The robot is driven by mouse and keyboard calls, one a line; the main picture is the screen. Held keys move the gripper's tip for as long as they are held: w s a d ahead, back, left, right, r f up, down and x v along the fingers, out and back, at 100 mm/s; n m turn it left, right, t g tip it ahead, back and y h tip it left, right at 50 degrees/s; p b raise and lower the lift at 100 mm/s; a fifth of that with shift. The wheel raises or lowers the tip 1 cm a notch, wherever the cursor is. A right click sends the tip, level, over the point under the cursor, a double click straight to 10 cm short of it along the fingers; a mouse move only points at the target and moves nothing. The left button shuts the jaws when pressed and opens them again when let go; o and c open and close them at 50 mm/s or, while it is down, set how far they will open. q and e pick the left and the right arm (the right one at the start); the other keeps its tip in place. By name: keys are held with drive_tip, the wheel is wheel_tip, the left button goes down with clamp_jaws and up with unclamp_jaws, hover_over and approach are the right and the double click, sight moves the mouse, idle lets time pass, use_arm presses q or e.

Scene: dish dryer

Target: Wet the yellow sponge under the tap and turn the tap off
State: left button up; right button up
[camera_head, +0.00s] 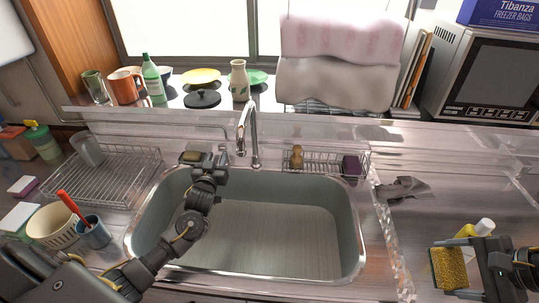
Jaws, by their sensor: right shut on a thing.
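The yellow sponge (447,268) is in my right gripper (462,265), which is shut on it at the lower right, over the counter to the right of the sink. The chrome tap (253,140) stands at the back edge of the sink (262,225), its spout curved over the basin. No water stream is visible. My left gripper (208,160) is at the back left of the sink, left of the tap and apart from it. Its fingers point toward the back. They are small and dark, so I cannot tell whether they are open or shut.
A wire dish rack (110,178) stands left of the sink. A wire basket (325,160) with a brush and a purple sponge is behind it. A dark crumpled cloth (403,188) and a yellow bottle (466,231) lie on the right counter. The basin looks empty.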

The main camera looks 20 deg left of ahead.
use_arm(q)
clamp_jaws()
drive_tip(key=r+g+p, duration=0.1)
drive_tip(key=p, duration=0.2)
drive_tip(key=shift+r+p, duration=0.25)
drive_tip(key=shift+p, duration=0.1)
use_arm(e)
wheel_tip(320, 180, up, 4)
drive_tip(key=shift+f, duration=0.15)
use_arm(q)
drive_tip(key=shift+f, duration=0.1)
use_arm(e)
drive_tip(key=shift+r, duration=0.25)
use_arm(q)
drive_tip(key=shift+w+f, duration=0.1)
drive_tip(key=shift+f, duration=0.1)
use_arm(e)
drive_tip(key=shift+f, duration=0.2)
use_arm(q)
drive_tip(key=shift+o, duration=0.5)
unclamp_jaws()
use_arm(e)
drive_tip(key=shift+f+b, duration=0.65)
use_arm(q)
drive_tip(key=v, duration=1.2)
